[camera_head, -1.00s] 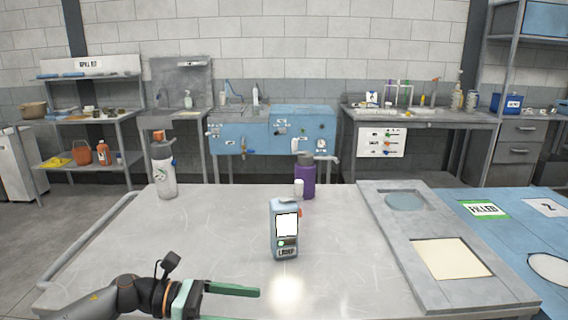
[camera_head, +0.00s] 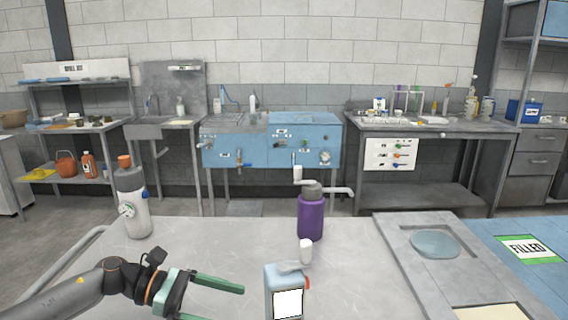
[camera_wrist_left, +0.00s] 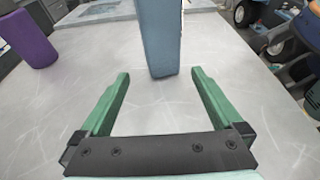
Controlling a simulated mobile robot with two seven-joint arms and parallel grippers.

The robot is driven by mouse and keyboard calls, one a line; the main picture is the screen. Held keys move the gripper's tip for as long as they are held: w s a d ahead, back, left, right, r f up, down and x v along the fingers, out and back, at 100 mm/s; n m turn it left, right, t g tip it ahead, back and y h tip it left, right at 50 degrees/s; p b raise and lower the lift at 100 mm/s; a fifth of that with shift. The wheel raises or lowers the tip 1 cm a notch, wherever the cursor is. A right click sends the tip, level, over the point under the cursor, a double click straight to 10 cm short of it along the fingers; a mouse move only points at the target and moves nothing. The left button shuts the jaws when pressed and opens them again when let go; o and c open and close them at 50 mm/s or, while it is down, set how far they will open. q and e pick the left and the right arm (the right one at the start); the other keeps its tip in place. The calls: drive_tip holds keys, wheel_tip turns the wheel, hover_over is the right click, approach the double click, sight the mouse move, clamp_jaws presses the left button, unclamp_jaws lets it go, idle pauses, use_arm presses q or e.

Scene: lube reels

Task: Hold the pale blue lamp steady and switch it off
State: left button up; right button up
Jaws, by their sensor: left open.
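The pale blue lamp (camera_head: 270,297) stands upright at the front of the table in the head view, its lit white panel facing me and its lower part cut off by the frame. In the left wrist view the lamp (camera_wrist_left: 160,38) stands just beyond the fingertips, roughly between their lines, with its top out of frame. My left gripper (camera_head: 243,303) is open and empty, its green fingers pointing at the lamp from the left. It also shows open in the left wrist view (camera_wrist_left: 160,72). My right gripper is not in view.
A purple bottle (camera_head: 311,218) stands behind the lamp, with a small white cylinder (camera_head: 306,250) nearer it. A white bottle with an orange cap (camera_head: 132,205) stands at the table's left. A grey panel with recesses (camera_head: 398,232) lies at the right.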

sight(266, 315)
use_arm(q)
drive_tip(key=shift+d, duration=0.4)
drive_tip(key=p+x, duration=0.1)
drive_tip(key=x, duration=0.3)
drive_tip(key=shift+s+d+f, duration=0.1)
drive_tip(key=shift+s+d, duration=0.05)
drive_tip(key=shift+d, duration=0.2)
drive_tip(key=b+x, duration=0.1)
drive_tip(key=x, duration=0.2)
drive_tip(key=shift+f, duration=0.25)
drive_tip(key=shift+d+f+b, duration=0.1)
drive_tip(key=shift+d+b, duration=0.2)
drive_tip(key=shift+d, duration=0.3)
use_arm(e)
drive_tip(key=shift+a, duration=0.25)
